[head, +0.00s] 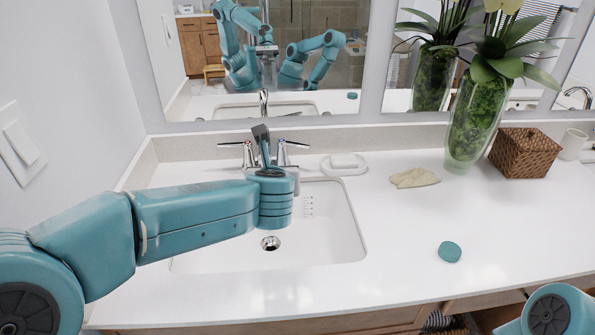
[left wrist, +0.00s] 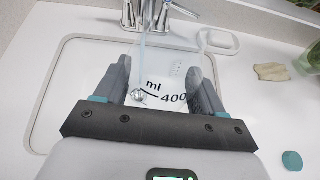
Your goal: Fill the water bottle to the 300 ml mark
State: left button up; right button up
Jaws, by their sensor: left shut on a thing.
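My left gripper (head: 262,145) is over the sink (head: 345,215), in front of the faucet (head: 240,147). In the left wrist view its two fingers (left wrist: 157,92) are shut on the clear water bottle (left wrist: 168,82), which shows a dark "ml" and "400" mark. The bottle is hard to make out in the head view, where my wrist covers the area. A thin pale-blue stream of water (left wrist: 142,55) seems to run down from the faucet at the bottle. The water level and the 300 ml mark cannot be read. My right gripper is out of view; only part of that arm shows at bottom right.
A round teal lid-like piece (head: 450,251) lies on the white counter right of the sink. A soap dish (head: 344,165), a beige cloth (head: 414,178), a glass vase with plants (head: 472,120) and a wicker basket (head: 524,153) stand behind. The front right counter is mostly clear.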

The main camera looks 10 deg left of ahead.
pick_arm(q)
jog(key=shift+w+a+f, duration=0.15)
jog(key=shift+a+f, duration=0.15)
jog(key=shift+a, duration=0.25)
jog(key=shift+w+a+f, duration=0.15)
jog(key=shift+a+f, duration=0.1)
jog(key=shift+a, duration=0.25)
jog(key=shift+a+f+n+y, duration=0.2)
jog(key=shift+a+n+y, duration=0.1)
jog(key=shift+f+b, duration=0.25)
jog(key=shift+b, duration=0.15)
jog(key=w+f+b, duration=0.2)
jog(key=f+b, duration=0.4)
jog(key=f, duration=0.2)
jog(key=w+a+f+b, duration=0.1)
jog(key=w+f+b, duration=0.2)
jog(key=f+b, duration=0.3)
jog(key=shift+a+f, duration=0.2)
jog(key=shift+f, duration=1.15)
